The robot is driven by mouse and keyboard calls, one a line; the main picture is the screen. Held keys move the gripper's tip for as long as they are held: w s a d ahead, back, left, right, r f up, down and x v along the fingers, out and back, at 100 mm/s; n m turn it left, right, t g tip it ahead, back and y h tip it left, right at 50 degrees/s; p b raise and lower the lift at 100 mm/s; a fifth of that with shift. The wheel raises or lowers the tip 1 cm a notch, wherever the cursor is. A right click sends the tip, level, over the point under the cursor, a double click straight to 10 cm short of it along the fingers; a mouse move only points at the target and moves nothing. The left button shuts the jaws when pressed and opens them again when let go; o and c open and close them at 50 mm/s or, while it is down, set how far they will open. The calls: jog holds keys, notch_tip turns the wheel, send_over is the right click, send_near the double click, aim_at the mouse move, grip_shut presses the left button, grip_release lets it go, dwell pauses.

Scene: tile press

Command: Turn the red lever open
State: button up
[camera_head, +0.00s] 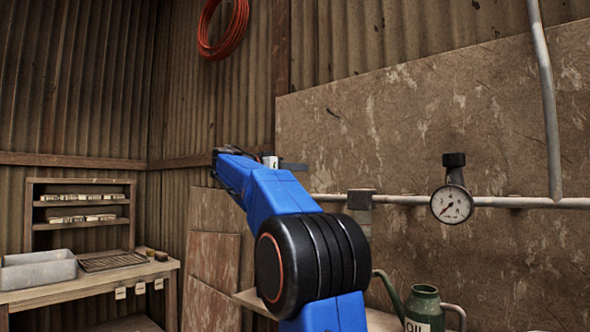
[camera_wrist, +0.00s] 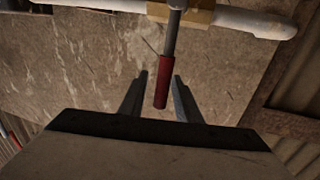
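The red lever (camera_wrist: 162,88) shows in the wrist view as a red grip on a grey rod, which runs up to a brass-coloured fitting (camera_wrist: 198,17) on a white pipe. My gripper (camera_wrist: 158,82) is open, with one finger on each side of the red grip. The grip's end lies between the fingers, with a gap visible on both sides. In the head view my blue arm reaches toward the wall and hides the lever; the gripper's end (camera_head: 292,166) shows only partly beyond it.
A pipe (camera_head: 500,202) runs along the wall panel with a pressure gauge (camera_head: 452,204) on it. A green oil can (camera_head: 424,308) stands at the lower right. A bench (camera_head: 90,284) with a grey tray (camera_head: 38,270) is at the left. A red hose coil (camera_head: 223,28) hangs above.

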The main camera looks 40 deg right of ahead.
aim_at(315, 195)
grip_shut()
jog(key=shift+s, duration=0.1)
jog(key=shift+s+d+f+m, duration=0.1)
jog(key=shift+s+f+m, duration=0.1)
jog(key=shift+s+m, duration=1.05)
jog(key=shift+s+f+m+y, duration=0.35)
jog(key=shift+s+m, duration=0.3)
jog(key=shift+m, duration=0.3)
jog(key=s+f+m, duration=0.1)
jog(key=s+m+t, duration=0.1)
jog(key=m, duration=0.1)
jog(key=shift+s+d+f+y, duration=0.15)
jog(key=shift+s+f+y, duration=0.1)
jog(key=shift+f, duration=0.15)
jog(key=shift+s+f+m, duration=0.5)
jog(key=shift+f+m, duration=0.2)
jog(key=shift+m, duration=0.2)
jog(key=shift+s+f+m+t+y, duration=0.35)
jog(key=shift+f+m+t, duration=0.15)
jog(key=shift+f+m, duration=0.25)
